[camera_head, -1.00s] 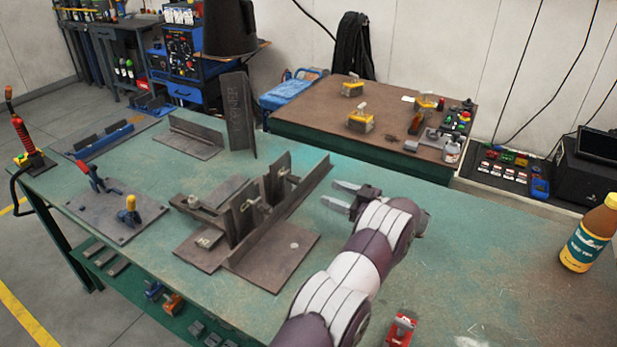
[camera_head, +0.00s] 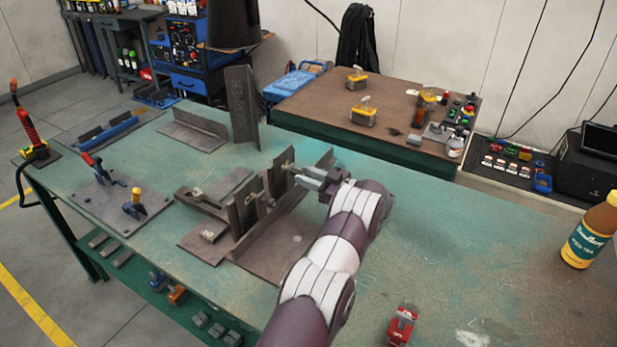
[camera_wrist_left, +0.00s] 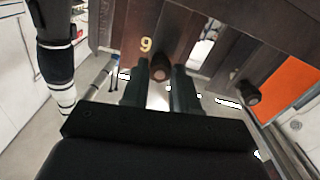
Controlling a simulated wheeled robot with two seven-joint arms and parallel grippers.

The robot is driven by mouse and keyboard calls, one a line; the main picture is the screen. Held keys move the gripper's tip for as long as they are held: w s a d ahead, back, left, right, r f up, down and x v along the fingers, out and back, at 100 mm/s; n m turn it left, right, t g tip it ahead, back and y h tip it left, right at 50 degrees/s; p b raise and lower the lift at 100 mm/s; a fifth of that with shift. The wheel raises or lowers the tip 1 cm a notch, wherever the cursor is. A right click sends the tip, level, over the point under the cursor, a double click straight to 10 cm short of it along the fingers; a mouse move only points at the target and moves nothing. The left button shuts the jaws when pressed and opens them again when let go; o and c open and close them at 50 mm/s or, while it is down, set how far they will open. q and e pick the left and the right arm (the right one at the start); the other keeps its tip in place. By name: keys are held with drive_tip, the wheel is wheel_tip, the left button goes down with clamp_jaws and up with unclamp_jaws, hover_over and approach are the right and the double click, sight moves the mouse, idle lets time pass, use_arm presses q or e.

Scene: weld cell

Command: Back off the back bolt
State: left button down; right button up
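A dark steel fixture (camera_head: 277,246) of upright plates on a base stands on the green table. Bolts pass through its plates; the back bolt (camera_head: 287,167) shows at the far end in the head view. My left gripper (camera_head: 298,176) is at the right side of that end, fingers apart. In the left wrist view, a round bolt head (camera_wrist_left: 160,68) sits between my left fingertips (camera_wrist_left: 160,76), below a yellow number 9. I cannot tell whether the fingers touch it. Another bolt (camera_wrist_left: 250,92) shows further right there. My right gripper is not in view.
A toggle-clamp plate (camera_head: 115,207) lies left of the fixture, with angle pieces (camera_head: 193,131) behind. A bottle (camera_head: 592,232) and a red item (camera_head: 401,325) stand on the right part of the green table (camera_head: 465,260), which is otherwise mostly clear.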

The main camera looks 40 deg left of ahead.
use_arm(q)
drive_tip(key=shift+n+b, duration=3.5)
drive_tip(key=shift+b, duration=0.25)
drive_tip(key=c, duration=0.9)
unclamp_jaws()
drive_tip(key=shift+o, duration=0.2)
